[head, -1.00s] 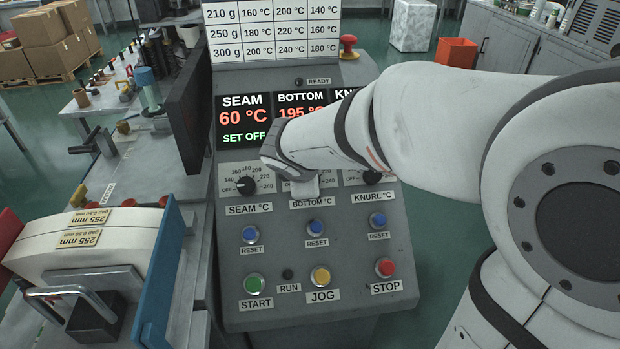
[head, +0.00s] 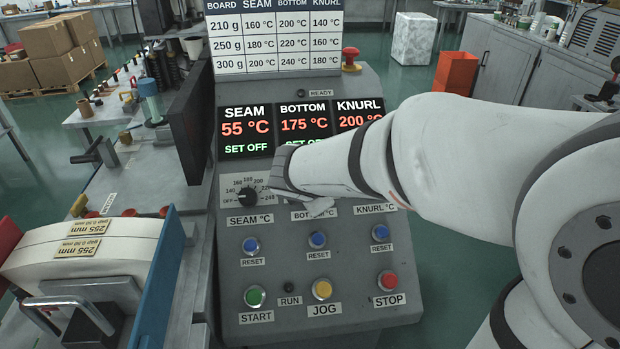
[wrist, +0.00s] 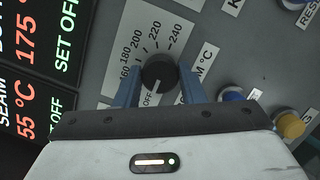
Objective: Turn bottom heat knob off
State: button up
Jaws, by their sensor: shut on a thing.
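The bottom heat knob (wrist: 158,73) is a dark round dial inside a white scale marked 160 to 240 in the wrist view. My gripper (wrist: 160,82) has its two blue fingers on either side of it, shut on it. The white pointer line on the knob faces down in the picture, roughly away from the 240 mark. In the head view my wrist covers the knob.
The seam knob (head: 248,197) sits to the left, with its display (head: 246,130) at 55 °C and SET OFF. The knurl display (head: 360,118) reads 200 °C. Blue reset buttons (head: 317,240) and the start, jog and stop buttons (head: 387,281) lie below on the panel.

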jog(key=o, duration=1)
jog(key=shift+r, duration=0.1)
jog(key=p+v, duration=0.1)
jog(key=v, duration=0.6)
jog(key=shift+s, duration=0.25)
jog(key=shift+a+r, duration=0.1)
jog(key=shift+r, duration=0.05)
